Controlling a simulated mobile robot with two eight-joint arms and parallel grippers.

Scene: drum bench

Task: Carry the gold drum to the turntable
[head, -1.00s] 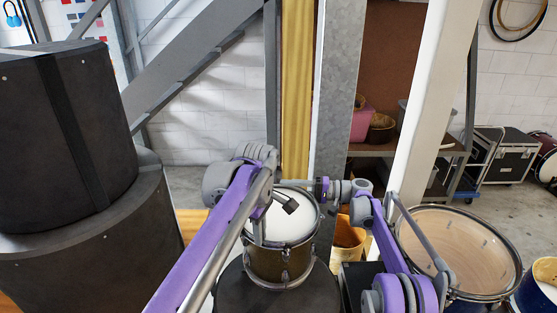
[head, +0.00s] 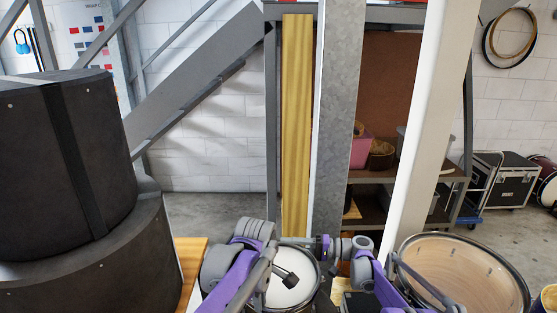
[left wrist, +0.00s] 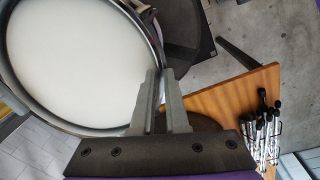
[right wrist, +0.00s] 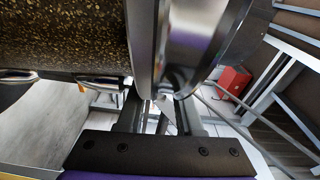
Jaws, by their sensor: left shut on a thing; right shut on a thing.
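The gold drum (head: 303,279) has a white head and a metal rim, and its lower part is cut off by the bottom edge of the head view. Its speckled dark-gold shell fills the upper left of the right wrist view (right wrist: 60,40). My left gripper (head: 286,278) is shut on the drum's rim, which shows between its fingers in the left wrist view (left wrist: 160,98). My right gripper (head: 317,245) is shut on the rim's far side, also seen in the right wrist view (right wrist: 160,112). I cannot clearly identify the turntable in these frames.
Large black stacked cases (head: 62,160) stand at the left. A white post (head: 420,130) and a grey column (head: 340,120) rise behind. A wooden surface holds several sticks (left wrist: 263,132) in the left wrist view.

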